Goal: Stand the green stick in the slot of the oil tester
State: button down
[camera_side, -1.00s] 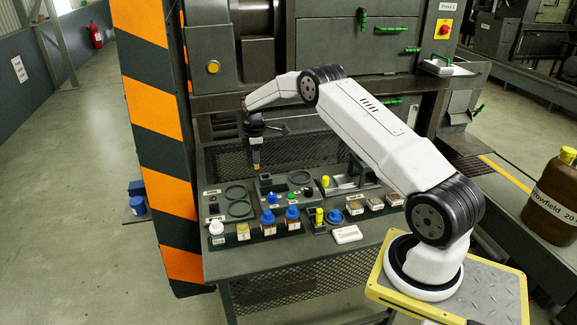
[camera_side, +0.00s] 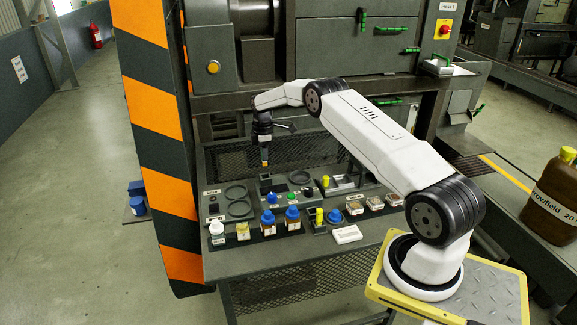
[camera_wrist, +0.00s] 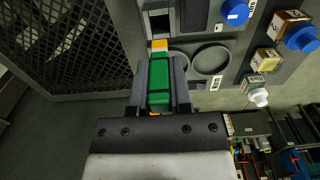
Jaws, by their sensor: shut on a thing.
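My gripper (camera_side: 264,148) is shut on the green stick (camera_wrist: 159,85), which fills the space between the two dark fingers in the wrist view. The stick's yellow end (camera_wrist: 159,46) sticks out past the fingertips. In the side view its orange-yellow tip (camera_side: 265,163) points down, roughly upright, over the grey bench panel. The oil tester seems to be the panel unit with a small dark block (camera_side: 266,185) and blue and green buttons. The tip appears just above that block, apart from it. I cannot make out the slot itself.
Blue-capped bottles (camera_side: 268,222), a white-capped bottle (camera_side: 217,232) and small jars line the bench front. A yellow upright piece (camera_side: 325,181) stands to the right. A mesh panel (camera_side: 320,150) rises behind.

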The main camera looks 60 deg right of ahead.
aim_at(265, 165)
jog(key=shift+f, duration=1.7)
jog(key=shift+f, duration=2.05)
dwell(2.3)
jog(key=shift+c, duration=0.8)
grip_release()
jog(key=shift+s+f, duration=0.1)
jog(key=shift+r, duration=0.25)
jog(key=shift+r, duration=4.4)
